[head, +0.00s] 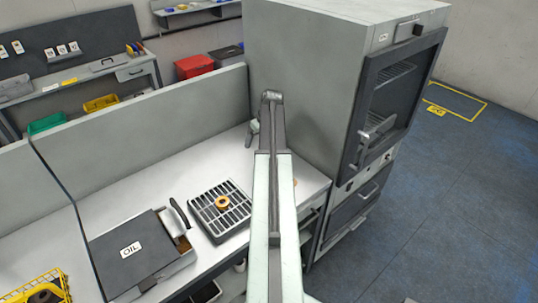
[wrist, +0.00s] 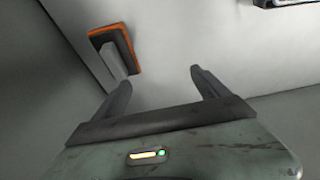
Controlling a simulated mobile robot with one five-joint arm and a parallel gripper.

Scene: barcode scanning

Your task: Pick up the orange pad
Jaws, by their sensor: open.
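The orange pad (wrist: 131,47) shows in the wrist view at upper left. It has a dark face with an orange edge and a grey block-like part beside it, and it lies on a pale surface. My gripper (wrist: 160,84) is open and empty, its two fingers spread apart. The pad is ahead of the left finger, outside the gap between the fingers. In the head view my arm hides most of the gripper. A small orange bit peeks out at the arm's right edge over the counter; I cannot tell if it is the pad.
A tall grey oven cabinet (head: 310,70) stands at the right. A low partition (head: 150,115) runs behind the counter.

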